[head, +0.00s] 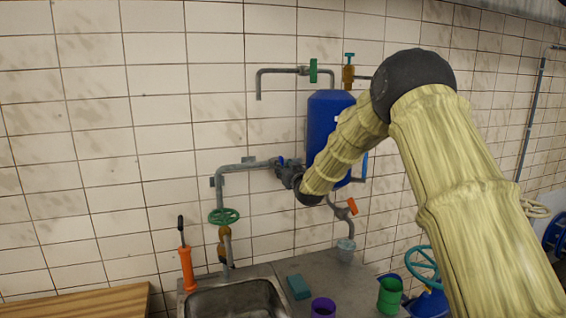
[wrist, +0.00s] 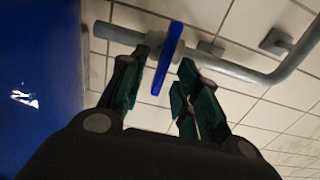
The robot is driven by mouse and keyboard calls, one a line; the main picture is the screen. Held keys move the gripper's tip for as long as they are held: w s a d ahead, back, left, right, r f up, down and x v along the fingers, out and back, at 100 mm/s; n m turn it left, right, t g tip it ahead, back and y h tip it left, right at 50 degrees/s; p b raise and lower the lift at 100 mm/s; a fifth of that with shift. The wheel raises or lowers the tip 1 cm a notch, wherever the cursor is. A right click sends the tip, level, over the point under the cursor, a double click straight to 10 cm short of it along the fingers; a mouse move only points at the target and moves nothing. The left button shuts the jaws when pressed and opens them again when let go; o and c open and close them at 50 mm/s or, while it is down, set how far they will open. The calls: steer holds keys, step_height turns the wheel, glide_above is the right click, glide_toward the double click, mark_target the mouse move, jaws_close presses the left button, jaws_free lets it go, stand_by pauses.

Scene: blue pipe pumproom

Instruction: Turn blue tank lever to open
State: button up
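The blue tank (head: 321,118) hangs on the tiled wall, partly hidden behind my arm. It fills the left side of the wrist view (wrist: 38,80). A blue lever (wrist: 168,58) sits on the grey pipe beside the tank. In the head view only a small blue bit of the lever (head: 281,160) shows by my gripper (head: 285,171). In the wrist view my gripper (wrist: 165,68) is open, with one finger on each side of the lever. Slim gaps show between lever and fingers; contact is hard to tell. The gripper's tips are close to the pipe.
The grey pipe (head: 240,167) runs left from the tank and bends down to a green wheel valve (head: 224,216). Another blue handle (head: 364,165) and a red-handled valve (head: 351,206) are right of and below the tank. A sink (head: 235,299) stands below.

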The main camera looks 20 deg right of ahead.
steer(key=w, duration=0.1)
steer(key=w+p, duration=0.1)
steer(key=w, duration=0.1)
steer(key=shift+w+a+r, duration=0.1)
steer(key=shift+a, duration=0.25)
steer(key=shift+w+d, duration=0.1)
steer(key=shift+w, duration=0.05)
steer(key=shift+d, duration=0.2)
steer(key=shift+a, duration=0.15)
steer(key=c, duration=0.3)
jaws_close()
